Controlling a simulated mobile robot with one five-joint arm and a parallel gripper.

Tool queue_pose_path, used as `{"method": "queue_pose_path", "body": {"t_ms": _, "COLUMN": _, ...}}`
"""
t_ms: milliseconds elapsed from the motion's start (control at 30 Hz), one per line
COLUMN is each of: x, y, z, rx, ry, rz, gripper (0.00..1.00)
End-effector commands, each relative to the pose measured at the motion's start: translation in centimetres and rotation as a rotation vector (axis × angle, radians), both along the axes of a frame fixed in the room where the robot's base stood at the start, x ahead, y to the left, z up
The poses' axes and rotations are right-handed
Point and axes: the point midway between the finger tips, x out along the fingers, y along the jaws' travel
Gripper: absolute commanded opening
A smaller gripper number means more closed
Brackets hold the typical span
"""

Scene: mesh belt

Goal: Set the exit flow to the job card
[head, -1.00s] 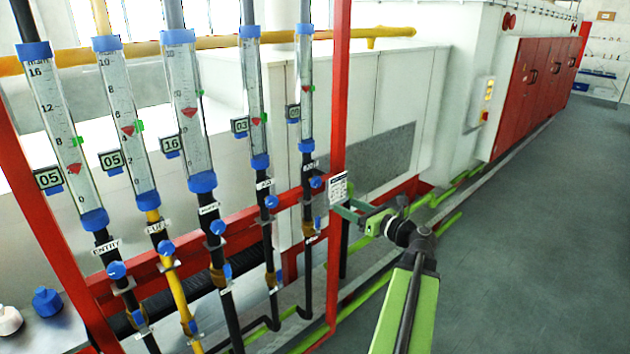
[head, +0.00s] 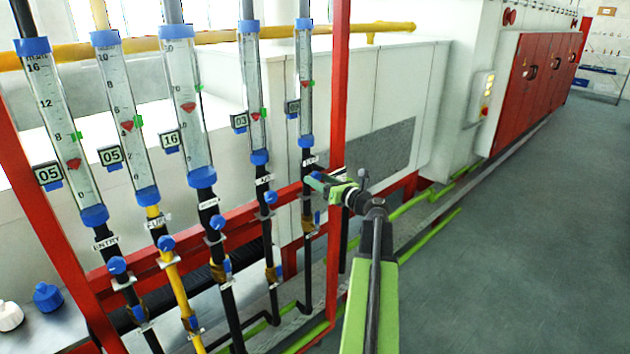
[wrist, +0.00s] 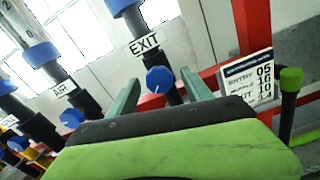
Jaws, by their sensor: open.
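The exit flow tube (head: 305,75) is the rightmost of several glass tubes, with a red float above a green marker. In the wrist view, the EXIT label (wrist: 144,44) sits just above a blue knob (wrist: 160,80). My gripper (wrist: 160,74) is open, its two green fingers either side of that knob, with no clear contact. In the head view my gripper (head: 314,182) reaches the exit pipe from the right and partly covers the knob. The job card (wrist: 248,82) stands right of the fingers; its digits are small, with 05 at the top.
Tubes for entry (head: 60,120), fuel (head: 125,120) and others stand to the left. The AIR knob (wrist: 72,118) is left of my fingers. A red frame post (head: 339,100) stands close to my gripper. The grey floor (head: 500,240) at right is clear.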

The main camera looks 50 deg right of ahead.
Motion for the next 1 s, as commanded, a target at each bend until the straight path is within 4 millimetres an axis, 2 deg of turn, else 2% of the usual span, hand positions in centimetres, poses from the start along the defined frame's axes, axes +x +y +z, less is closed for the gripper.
{"method": "queue_pose_path", "body": {"t_ms": 133, "x": 1.38, "y": -0.11, "z": 0.0, "rx": 0.0, "ry": 0.0, "rz": 0.0, "gripper": 0.59}}
{"method": "queue_pose_path", "body": {"t_ms": 433, "x": 1.5, "y": -0.1, "z": 0.0, "rx": 0.0, "ry": 0.0, "rz": -0.001, "gripper": 0.57}}
{"method": "queue_pose_path", "body": {"t_ms": 867, "x": 1.43, "y": -0.15, "z": 0.0, "rx": 0.0, "ry": 0.0, "rz": -0.001, "gripper": 0.01}}
{"method": "queue_pose_path", "body": {"t_ms": 1000, "x": 1.41, "y": -0.17, "z": -0.01, "rx": -0.021, "ry": 0.002, "rz": -0.001, "gripper": 0.0}}
